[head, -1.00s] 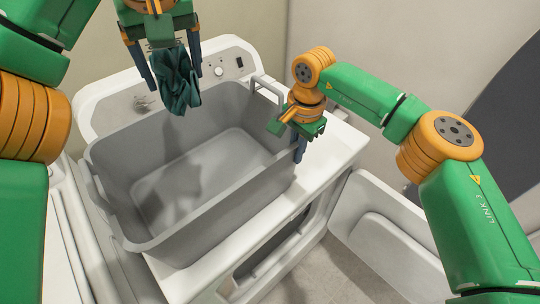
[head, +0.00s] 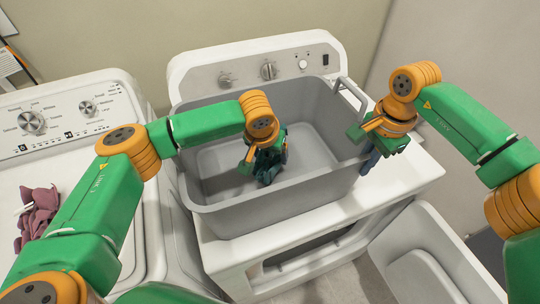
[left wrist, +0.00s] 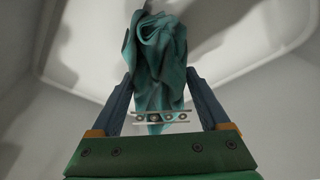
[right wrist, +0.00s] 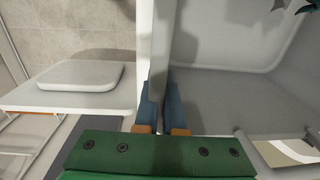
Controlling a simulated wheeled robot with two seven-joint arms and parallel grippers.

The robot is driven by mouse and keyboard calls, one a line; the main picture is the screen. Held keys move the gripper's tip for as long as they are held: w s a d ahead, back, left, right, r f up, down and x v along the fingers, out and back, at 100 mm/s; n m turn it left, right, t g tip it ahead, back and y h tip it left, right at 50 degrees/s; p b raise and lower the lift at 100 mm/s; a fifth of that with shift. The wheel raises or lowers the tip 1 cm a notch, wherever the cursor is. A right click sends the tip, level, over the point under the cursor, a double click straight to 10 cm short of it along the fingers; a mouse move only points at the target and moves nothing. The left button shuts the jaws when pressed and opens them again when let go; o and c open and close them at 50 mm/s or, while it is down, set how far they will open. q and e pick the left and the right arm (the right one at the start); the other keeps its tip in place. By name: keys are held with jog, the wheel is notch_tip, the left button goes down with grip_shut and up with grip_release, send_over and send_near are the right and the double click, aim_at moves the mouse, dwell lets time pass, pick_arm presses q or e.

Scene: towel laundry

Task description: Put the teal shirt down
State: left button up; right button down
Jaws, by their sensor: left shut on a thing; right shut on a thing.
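The teal shirt (head: 268,174) is a crumpled dark bundle inside the grey basket (head: 275,204), hanging low near its right-hand middle. My left gripper (head: 272,160) reaches down into the basket and is shut on the shirt. In the left wrist view the shirt (left wrist: 158,60) is bunched between the fingers, with pale basket walls around it. Whether the shirt touches the basket floor is unclear. My right gripper (head: 369,160) is shut on the basket's right wall; the right wrist view shows its fingers (right wrist: 162,92) together at the wall's edge.
Another white machine (head: 75,120) at left has a crumpled purple cloth (head: 38,212) on top. A basket handle (head: 350,92) sticks up at the back right.

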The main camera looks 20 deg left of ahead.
pick_arm(q)
jog(key=shift+f, duration=0.2)
jog(key=shift+f, duration=0.1)
jog(key=o, duration=1.4)
jog(key=v, duration=1.2)
